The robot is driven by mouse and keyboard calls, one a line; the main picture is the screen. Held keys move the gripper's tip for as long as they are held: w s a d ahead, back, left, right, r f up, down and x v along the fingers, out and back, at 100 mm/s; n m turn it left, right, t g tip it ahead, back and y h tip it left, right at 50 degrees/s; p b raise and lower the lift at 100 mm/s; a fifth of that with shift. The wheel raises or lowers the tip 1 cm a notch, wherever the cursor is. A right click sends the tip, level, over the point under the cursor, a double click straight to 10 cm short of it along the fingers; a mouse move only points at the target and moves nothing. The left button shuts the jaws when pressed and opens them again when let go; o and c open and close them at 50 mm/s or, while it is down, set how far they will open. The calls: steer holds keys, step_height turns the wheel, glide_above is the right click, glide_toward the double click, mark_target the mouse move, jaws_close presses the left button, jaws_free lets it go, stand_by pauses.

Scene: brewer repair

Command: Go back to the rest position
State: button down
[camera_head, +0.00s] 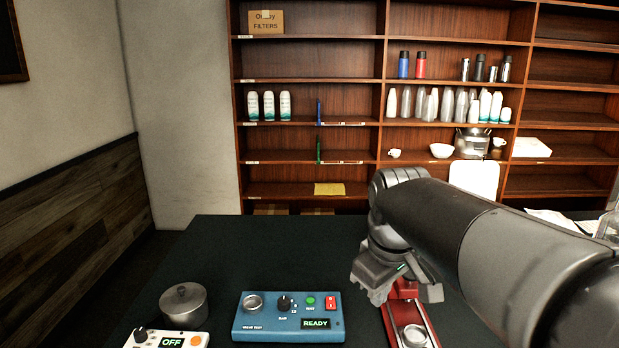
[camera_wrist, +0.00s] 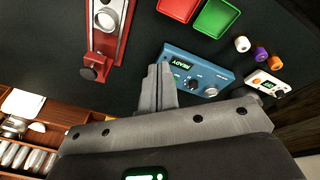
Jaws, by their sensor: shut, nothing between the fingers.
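My gripper (camera_head: 378,292) hangs over the dark table at the end of my arm, beside and partly in front of the red stand. In the wrist view my gripper (camera_wrist: 160,72) has its two grey fingers together with nothing between them. The fingertips appear above the table, near the left end of the blue box in that view. The blue box (camera_head: 288,317) has a dial, a green button, a red switch and a display reading READY; it also shows in the wrist view (camera_wrist: 205,72).
The red stand (camera_head: 390,325) holds a metal cup (camera_head: 414,336). A lidded pot (camera_head: 183,305) and a white box (camera_head: 170,340) reading OFF are at left. The wrist view shows red (camera_wrist: 180,8) and green (camera_wrist: 216,17) trays and small cylinders (camera_wrist: 242,44). Shelves (camera_head: 310,100) stand behind.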

steer(key=s+d+f+m+t, duration=0.1)
steer(key=s+f+m, duration=0.2)
steer(key=s, duration=0.3)
steer(key=s+d+f+m+t, duration=0.1)
steer(key=s+d+f+m, duration=0.1)
steer(key=s, duration=0.5)
steer(key=f+m, duration=0.1)
steer(key=m, duration=0.1)
steer(key=shift+f+m+t, duration=0.15)
steer(key=shift+m+t, duration=0.15)
steer(key=shift+t, duration=0.1)
